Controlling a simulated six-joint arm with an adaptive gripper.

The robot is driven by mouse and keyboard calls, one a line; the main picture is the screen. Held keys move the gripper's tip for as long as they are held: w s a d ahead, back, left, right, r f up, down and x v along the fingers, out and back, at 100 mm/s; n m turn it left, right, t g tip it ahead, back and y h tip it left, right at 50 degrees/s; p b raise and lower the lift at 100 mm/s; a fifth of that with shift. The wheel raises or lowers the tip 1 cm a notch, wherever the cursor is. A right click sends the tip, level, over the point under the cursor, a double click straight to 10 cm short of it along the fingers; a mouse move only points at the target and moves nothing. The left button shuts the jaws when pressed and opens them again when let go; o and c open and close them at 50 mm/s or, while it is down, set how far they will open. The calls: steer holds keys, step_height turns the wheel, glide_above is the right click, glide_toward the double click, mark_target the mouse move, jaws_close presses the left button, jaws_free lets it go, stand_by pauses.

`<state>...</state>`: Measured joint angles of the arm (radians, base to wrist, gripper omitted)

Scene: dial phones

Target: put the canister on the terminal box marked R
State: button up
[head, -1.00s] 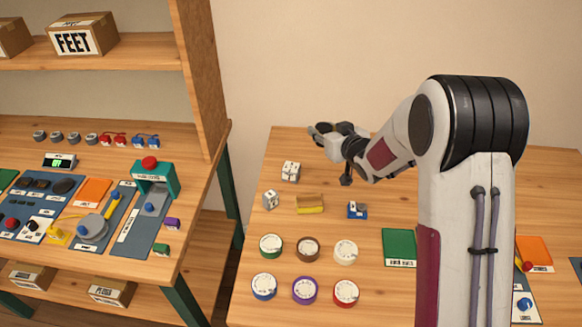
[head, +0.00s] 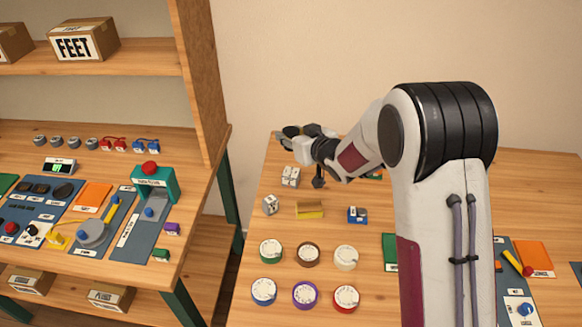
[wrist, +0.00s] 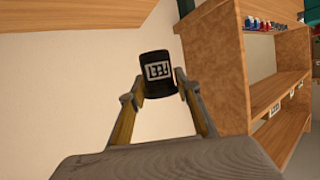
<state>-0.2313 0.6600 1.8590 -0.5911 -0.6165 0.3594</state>
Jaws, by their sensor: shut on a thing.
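My gripper (head: 300,133) is shut on a black canister (wrist: 158,73) with a white label of dark marks. The canister sits between the two fingertips in the wrist view and is held in the air. In the head view the gripper is above the far left part of the right table (head: 440,215), with the canister a small dark shape at its end.
Several round dials, including a green one (head: 270,252), stand nearer. A wooden shelf unit (head: 200,80) rises at left, across a gap.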

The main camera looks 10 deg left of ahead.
steer(key=shift+f, duration=2.95)
steer(key=shift+f, duration=1.85)
steer(key=shift+f, duration=0.15)
steer(key=o, duration=1)
steer(key=shift+s+d+r, duration=0.1)
steer(key=shift+r, duration=0.1)
steer(key=shift+s+d+r, duration=0.25)
steer(key=shift+s+d, duration=0.05)
steer(key=shift+s, duration=0.05)
steer(key=shift+v, duration=5.4)
